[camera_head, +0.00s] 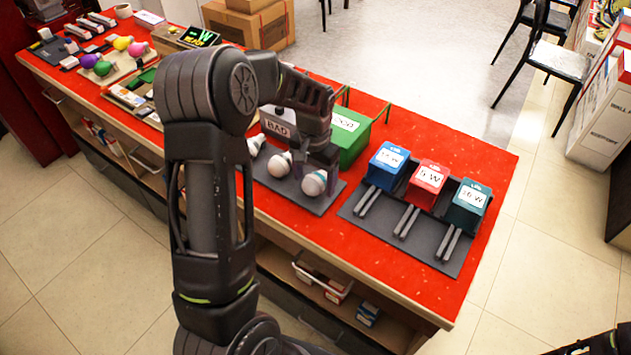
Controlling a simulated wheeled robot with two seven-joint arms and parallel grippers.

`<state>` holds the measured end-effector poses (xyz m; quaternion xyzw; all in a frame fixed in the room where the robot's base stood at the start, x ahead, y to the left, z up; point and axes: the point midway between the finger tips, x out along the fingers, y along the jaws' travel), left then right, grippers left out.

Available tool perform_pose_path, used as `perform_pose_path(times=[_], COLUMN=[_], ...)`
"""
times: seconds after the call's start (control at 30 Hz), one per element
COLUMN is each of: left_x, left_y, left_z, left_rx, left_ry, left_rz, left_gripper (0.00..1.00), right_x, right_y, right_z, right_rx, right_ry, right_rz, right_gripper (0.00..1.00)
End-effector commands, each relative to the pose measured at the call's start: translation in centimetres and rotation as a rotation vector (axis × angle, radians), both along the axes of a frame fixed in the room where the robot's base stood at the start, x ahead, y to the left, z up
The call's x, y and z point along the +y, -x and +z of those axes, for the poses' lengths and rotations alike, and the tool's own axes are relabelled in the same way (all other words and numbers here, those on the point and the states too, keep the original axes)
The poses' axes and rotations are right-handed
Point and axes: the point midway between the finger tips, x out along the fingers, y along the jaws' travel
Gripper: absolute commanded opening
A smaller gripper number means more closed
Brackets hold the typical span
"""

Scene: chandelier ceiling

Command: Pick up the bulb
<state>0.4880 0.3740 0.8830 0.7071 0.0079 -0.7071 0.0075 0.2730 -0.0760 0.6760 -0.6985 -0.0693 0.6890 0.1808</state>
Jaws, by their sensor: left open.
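Three white bulbs stand in a row on a dark grey mat (330,199) on the red counter: a left bulb (256,144), a middle bulb (279,164) and a right bulb (314,184). My left gripper (317,176) points down at the right bulb, with its fingers apart close around it. I cannot tell whether they touch it. The gripper and forearm partly hide the bulbs and the sign marked BAD behind them. My right gripper is not clearly in view.
A green box (349,134) stands just behind my left gripper. To the right, blue (387,165), red (426,183) and teal (467,207) labelled holders stand on a dark rack (392,226). Colored bulbs (121,43) and trays fill the far left. The counter's front right is clear.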

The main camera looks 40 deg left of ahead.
Motion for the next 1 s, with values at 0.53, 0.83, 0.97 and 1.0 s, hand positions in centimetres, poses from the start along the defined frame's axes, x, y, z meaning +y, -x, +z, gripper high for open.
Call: perform_pose_path(times=[0.53,0.83,0.97,1.0], left_x=[0.00,0.00,0.00,0.00], left_y=[0.00,0.00,-0.01,-0.01], left_z=[0.02,0.02,0.03,0.03], left_rx=[0.000,0.000,0.000,0.000], left_ry=[0.000,0.000,0.000,0.000], left_rz=[0.000,0.000,0.000,0.000], left_gripper=[0.42,0.18,0.13,0.13], right_x=[0.00,0.00,0.00,0.00], right_y=[-0.01,-0.01,-0.01,-0.01], right_z=[0.01,0.01,0.01,0.01], right_rx=[0.000,0.000,0.000,0.000], right_ry=[0.000,0.000,0.000,0.000], right_rz=[0.000,0.000,0.000,0.000], right_gripper=[0.36,0.36,0.36,0.36])
